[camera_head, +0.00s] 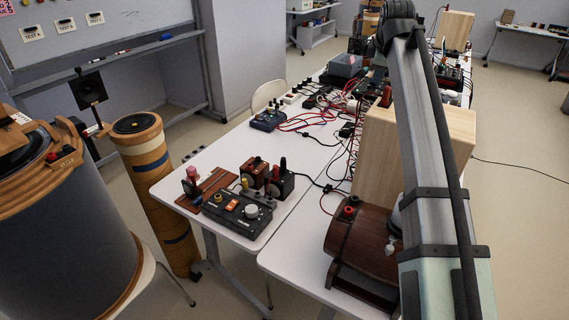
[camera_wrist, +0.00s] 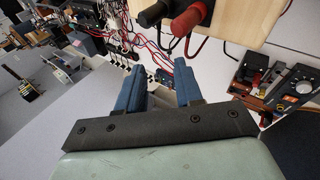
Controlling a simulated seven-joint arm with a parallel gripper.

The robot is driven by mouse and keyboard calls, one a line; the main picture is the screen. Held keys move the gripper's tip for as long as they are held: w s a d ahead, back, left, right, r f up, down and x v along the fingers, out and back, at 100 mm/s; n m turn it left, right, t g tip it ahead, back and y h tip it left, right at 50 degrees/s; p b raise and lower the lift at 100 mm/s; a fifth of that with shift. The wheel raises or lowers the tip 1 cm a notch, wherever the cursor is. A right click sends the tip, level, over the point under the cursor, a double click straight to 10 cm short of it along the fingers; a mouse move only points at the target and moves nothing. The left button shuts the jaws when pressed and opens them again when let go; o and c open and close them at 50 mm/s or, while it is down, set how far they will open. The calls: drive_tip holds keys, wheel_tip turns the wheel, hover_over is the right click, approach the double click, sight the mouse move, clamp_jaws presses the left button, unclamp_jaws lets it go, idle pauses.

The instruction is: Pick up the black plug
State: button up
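In the wrist view a black plug (camera_wrist: 153,14) sticks out at the top edge, beside a red plug (camera_wrist: 190,18), both by a light wooden box (camera_wrist: 245,18). Part of the black plug is cut off by the frame. My gripper (camera_wrist: 150,70) has two blue fingers spread apart with nothing between them. The black plug lies beyond the fingertips, apart from them. In the head view my arm rises on the right; whether the gripper itself shows there is not clear. I cannot pick out that same black plug in the head view.
In the head view the wooden box (camera_head: 455,128) stands near a brown wooden drum-shaped device (camera_head: 362,243). A black control box (camera_head: 238,211) sits at the front of the white table (camera_head: 210,160). Loose red and black cables (camera_head: 308,122) cover the back.

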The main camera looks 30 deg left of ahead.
drive_tip(key=s+a+f+m+g, duration=0.1)
drive_tip(key=s+a+f, duration=0.2)
drive_tip(key=a, duration=0.3)
drive_tip(key=s+a+f+g, duration=0.1)
drive_tip(key=s+a+f, duration=0.2)
drive_tip(key=a+f, duration=0.15)
drive_tip(key=m+g, duration=0.4)
drive_tip(key=m, duration=0.2)
approach(284, 158)
drive_tip(key=x, duration=0.5)
drive_tip(key=shift+s+a+f, duration=0.1)
drive_tip(key=shift+s+a, duration=0.15)
drive_tip(key=shift+a, duration=0.1)
drive_tip(key=shift+y, duration=0.3)
drive_tip(key=shift+d+x, duration=0.2)
drive_tip(key=shift+x, duration=1.15)
drive_tip(key=shift+d+x, duration=0.25)
drive_tip(key=shift+x, duration=1.15)
drive_tip(key=shift+w, duration=0.15)
clamp_jaws()
